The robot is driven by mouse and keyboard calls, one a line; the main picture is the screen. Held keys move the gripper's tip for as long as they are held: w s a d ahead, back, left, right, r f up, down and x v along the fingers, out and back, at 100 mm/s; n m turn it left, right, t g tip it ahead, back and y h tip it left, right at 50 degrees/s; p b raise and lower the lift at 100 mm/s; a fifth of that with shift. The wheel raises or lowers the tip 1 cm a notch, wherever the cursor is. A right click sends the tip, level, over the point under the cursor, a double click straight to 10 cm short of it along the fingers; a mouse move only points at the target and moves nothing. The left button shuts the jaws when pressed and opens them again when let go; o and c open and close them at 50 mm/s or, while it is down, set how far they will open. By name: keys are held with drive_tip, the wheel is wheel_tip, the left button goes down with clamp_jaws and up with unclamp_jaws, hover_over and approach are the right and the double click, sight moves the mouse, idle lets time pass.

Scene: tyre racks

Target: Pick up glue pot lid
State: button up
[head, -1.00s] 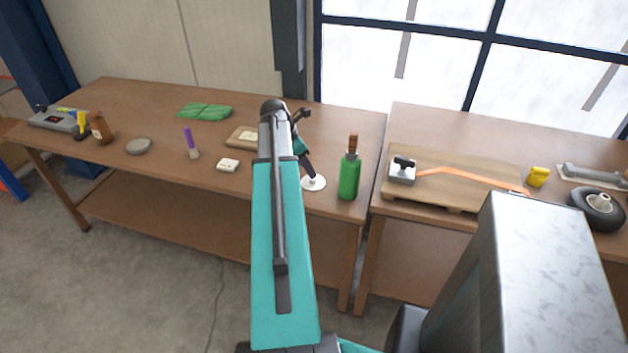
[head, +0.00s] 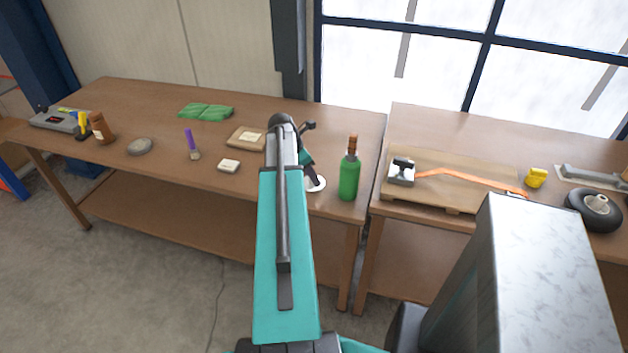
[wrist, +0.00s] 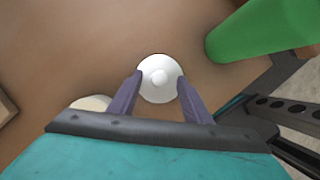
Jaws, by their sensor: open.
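The glue pot lid is a white round disc with a small knob in the middle. In the wrist view the lid (wrist: 159,90) lies between and just beyond the fingertips of my gripper (wrist: 159,82). The two dark purple fingers are apart, one on each side of the knob. I cannot tell whether they touch the lid. In the head view the lid (head: 317,185) shows near the front edge of the table, partly hidden by my gripper (head: 312,178).
A green bottle (head: 349,178) stands close to the right of the lid; it also shows in the wrist view (wrist: 262,30). A pale round thing (wrist: 92,103) is partly hidden behind my gripper. A white block (head: 229,165) and a brush (head: 192,146) lie to the left.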

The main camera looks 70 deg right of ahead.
drive_tip(key=shift+s+d+f, duration=0.1)
drive_tip(key=shift+s+f, duration=0.05)
drive_tip(key=shift+f, duration=0.2)
idle(0.3)
drive_tip(key=c, duration=1.1)
drive_tip(key=shift+c, duration=0.2)
drive_tip(key=shift+r, duration=0.25)
drive_tip(key=shift+r+b, duration=0.55)
drive_tip(key=shift+r, duration=0.95)
drive_tip(key=w+a+b, duration=0.1)
drive_tip(key=w+a, duration=0.2)
drive_tip(key=a, duration=0.4)
drive_tip(key=w+a+r+b, duration=0.1)
drive_tip(key=w+a, duration=0.2)
drive_tip(key=a, duration=0.5)
drive_tip(key=shift+r+b, duration=0.3)
drive_tip(key=shift+b, duration=0.1)
